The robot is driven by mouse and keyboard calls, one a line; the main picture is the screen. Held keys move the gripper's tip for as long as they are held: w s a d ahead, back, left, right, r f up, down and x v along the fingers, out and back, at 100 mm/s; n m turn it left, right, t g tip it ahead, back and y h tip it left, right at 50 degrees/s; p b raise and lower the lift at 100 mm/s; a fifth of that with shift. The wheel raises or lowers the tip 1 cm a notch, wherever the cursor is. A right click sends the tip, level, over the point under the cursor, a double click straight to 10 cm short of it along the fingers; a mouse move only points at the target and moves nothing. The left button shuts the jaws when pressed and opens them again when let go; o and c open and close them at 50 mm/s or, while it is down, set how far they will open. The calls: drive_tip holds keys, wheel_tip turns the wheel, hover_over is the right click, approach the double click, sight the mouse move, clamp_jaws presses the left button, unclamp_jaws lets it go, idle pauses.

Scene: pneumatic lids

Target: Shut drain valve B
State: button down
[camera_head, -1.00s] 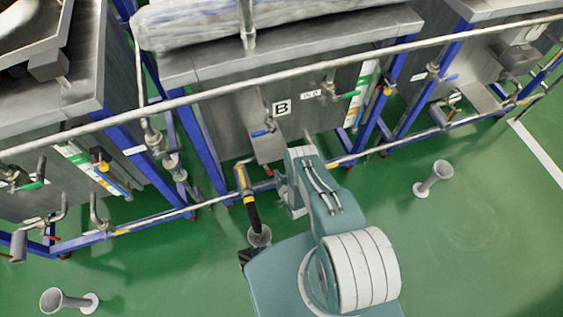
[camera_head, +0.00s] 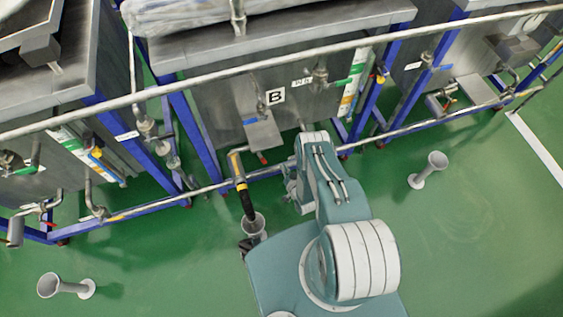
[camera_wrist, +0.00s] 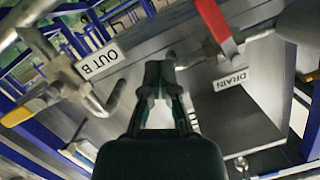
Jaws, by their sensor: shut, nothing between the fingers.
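Tank B (camera_head: 225,105) carries a "B" sign (camera_head: 275,96). In the wrist view, a red lever handle (camera_wrist: 217,27) is at upper right on a grey pipe, above a "DRAIN" label (camera_wrist: 230,80). The lever looks crosswise to that pipe in the picture. My gripper (camera_wrist: 163,72) is shut and empty, left of the red lever and apart from it, with its tips near the pipe's end.
An "OUT B" label (camera_wrist: 97,60) and a yellow handle (camera_wrist: 17,116) are left in the wrist view. A grey rail (camera_head: 210,101) crosses before the tanks. Green floor (camera_head: 470,220) is open at right.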

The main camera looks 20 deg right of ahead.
drive_tip(key=shift+s+d+r, duration=0.1)
drive_tip(key=shift+s+d, duration=0.15)
drive_tip(key=shift+s, duration=0.5)
drive_tip(key=shift+s+d, duration=0.2)
drive_tip(key=shift+s, duration=0.6)
drive_tip(key=shift+s+d+r, duration=0.1)
drive_tip(key=shift+s+d, duration=0.15)
drive_tip(key=shift+s, duration=0.5)
drive_tip(key=shift+d, duration=0.1)
